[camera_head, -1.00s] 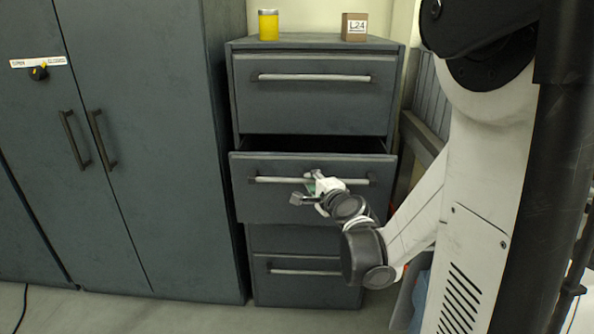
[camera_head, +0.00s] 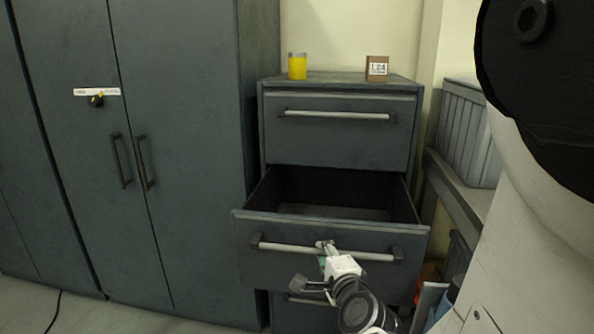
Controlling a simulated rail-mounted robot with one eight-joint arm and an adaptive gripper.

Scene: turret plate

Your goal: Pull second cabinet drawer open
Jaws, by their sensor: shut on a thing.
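The grey cabinet (camera_head: 340,145) stands in the middle of the view. Its second drawer (camera_head: 262,268) is pulled well out, and the dark inside (camera_head: 330,195) shows from above, with nothing seen in the visible part. A pale bar handle (camera_head: 290,247) runs across the drawer front. The top drawer (camera_head: 345,142) is closed. The lower drawer is mostly hidden behind the open drawer and my arm.
A yellow jar (camera_head: 297,67) and a small brown box (camera_head: 377,69) labelled L24 stand on the cabinet top. A tall grey locker (camera_head: 190,160) stands close on the left. A shelf with a grey bin (camera_head: 470,135) is at the right. Bare floor (camera_head: 110,315) shows at lower left.

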